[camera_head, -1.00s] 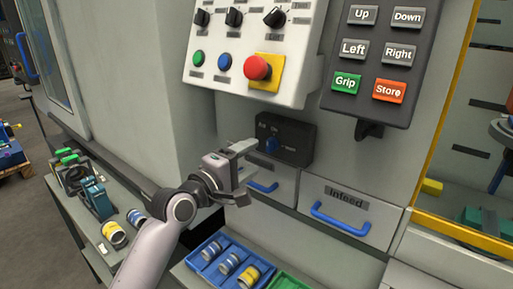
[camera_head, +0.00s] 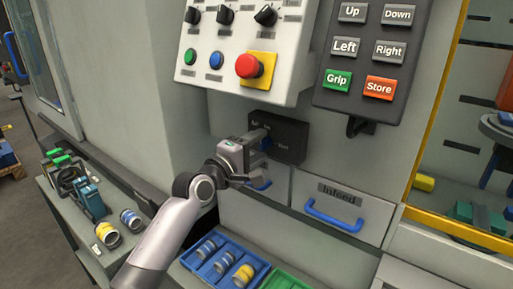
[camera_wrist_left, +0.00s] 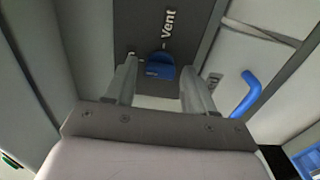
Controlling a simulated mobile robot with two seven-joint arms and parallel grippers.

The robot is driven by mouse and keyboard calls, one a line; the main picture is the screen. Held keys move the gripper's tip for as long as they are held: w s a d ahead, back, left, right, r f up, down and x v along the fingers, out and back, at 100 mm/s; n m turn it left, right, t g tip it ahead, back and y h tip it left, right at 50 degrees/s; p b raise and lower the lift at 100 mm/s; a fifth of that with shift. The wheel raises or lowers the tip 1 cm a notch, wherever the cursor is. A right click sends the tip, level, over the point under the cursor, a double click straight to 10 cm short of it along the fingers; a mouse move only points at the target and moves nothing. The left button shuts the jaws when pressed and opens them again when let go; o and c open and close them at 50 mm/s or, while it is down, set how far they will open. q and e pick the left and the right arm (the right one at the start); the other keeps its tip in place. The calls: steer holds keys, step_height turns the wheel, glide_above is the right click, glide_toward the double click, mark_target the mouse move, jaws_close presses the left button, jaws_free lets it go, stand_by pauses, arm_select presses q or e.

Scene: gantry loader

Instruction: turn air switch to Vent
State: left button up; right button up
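The air switch is a dark box (camera_head: 290,139) on the grey machine front, with a small blue knob (camera_head: 267,143). In the left wrist view, the blue knob (camera_wrist_left: 160,66) lies between the fingertips, with a gap on each side. The white word Vent (camera_wrist_left: 168,25) is on the dark plate above it there. Which way the knob points I cannot tell. My left gripper (camera_head: 270,159) is open, its fingers straddling the knob; both fingers also show in the left wrist view (camera_wrist_left: 159,74). In the head view the upper finger partly hides the knob. My right gripper is not in view.
Above is a white panel (camera_head: 222,84) with knobs and a red stop button (camera_head: 249,66). A dark keypad (camera_head: 337,103) hangs to its right. Below are the Infeed drawer (camera_head: 343,196) with a blue handle and a blue tray (camera_head: 212,277) with several cylinders.

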arm_select(q)
steer(key=c, duration=0.7)
steer(key=shift+m, duration=0.3)
steer(key=m, duration=0.8)
steer(key=shift+m+b, duration=0.35)
steer(key=shift+m, duration=0.05)
steer(key=m, duration=0.4)
steer(key=shift+m, duration=2.2)
steer(key=shift+p, duration=0.3)
